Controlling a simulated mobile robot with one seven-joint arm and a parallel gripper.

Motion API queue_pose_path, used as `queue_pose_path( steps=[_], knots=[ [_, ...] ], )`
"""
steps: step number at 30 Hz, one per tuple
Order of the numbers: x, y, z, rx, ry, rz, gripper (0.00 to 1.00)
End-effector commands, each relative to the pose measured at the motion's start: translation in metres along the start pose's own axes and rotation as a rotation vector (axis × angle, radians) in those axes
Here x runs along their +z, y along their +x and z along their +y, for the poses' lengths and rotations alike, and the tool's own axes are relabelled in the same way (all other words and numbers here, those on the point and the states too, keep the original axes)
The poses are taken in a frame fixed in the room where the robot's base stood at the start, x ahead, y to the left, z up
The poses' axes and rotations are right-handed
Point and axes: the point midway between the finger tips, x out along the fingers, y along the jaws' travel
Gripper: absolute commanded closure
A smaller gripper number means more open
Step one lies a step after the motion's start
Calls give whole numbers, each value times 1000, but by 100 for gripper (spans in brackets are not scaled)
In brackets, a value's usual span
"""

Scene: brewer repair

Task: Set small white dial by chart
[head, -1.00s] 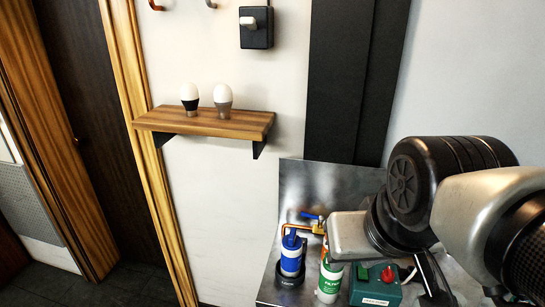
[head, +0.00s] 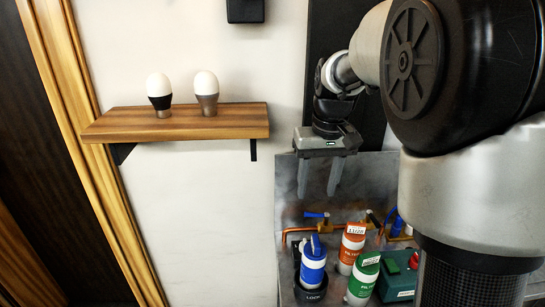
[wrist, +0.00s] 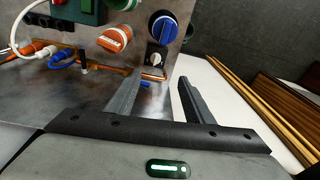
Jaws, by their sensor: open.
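A small white round knob on a dark mount (wrist: 157,58), which looks like the small white dial, shows in the wrist view beside a blue-capped filter (wrist: 163,27). Its pointer and marks are too small to read. In the head view I cannot make the dial out clearly. My gripper (head: 319,190) is open and empty, fingers pointing down in front of the metal back panel, above the bench items. In the wrist view my gripper's fingertips (wrist: 161,78) are apart, just below the knob in the picture. I cannot make out a chart.
Orange (head: 352,247), green (head: 363,278) and blue (head: 313,262) filters crowd the bench, with a green box (head: 398,278) at right. A copper pipe (head: 297,232) with a blue-handled valve runs behind. A wooden shelf (head: 185,122) with two bulbs is left.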

Motion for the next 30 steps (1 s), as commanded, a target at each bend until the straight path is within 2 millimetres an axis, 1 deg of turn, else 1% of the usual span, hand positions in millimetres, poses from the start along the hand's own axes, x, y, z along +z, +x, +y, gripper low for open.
queue_pose_path(
  steps=[1,3,6,9,14,17,30],
  knots=[
    [-11,22,1,7,-10,-29,53],
    [-24,40,3,16,-20,-55,53],
    [-35,58,5,26,-33,-82,53],
    [-41,68,6,31,-40,-97,53],
    [-42,83,6,32,-43,-103,53],
    [-39,99,6,32,-43,-105,53],
    [-29,194,10,32,-42,-106,53]
  ],
)
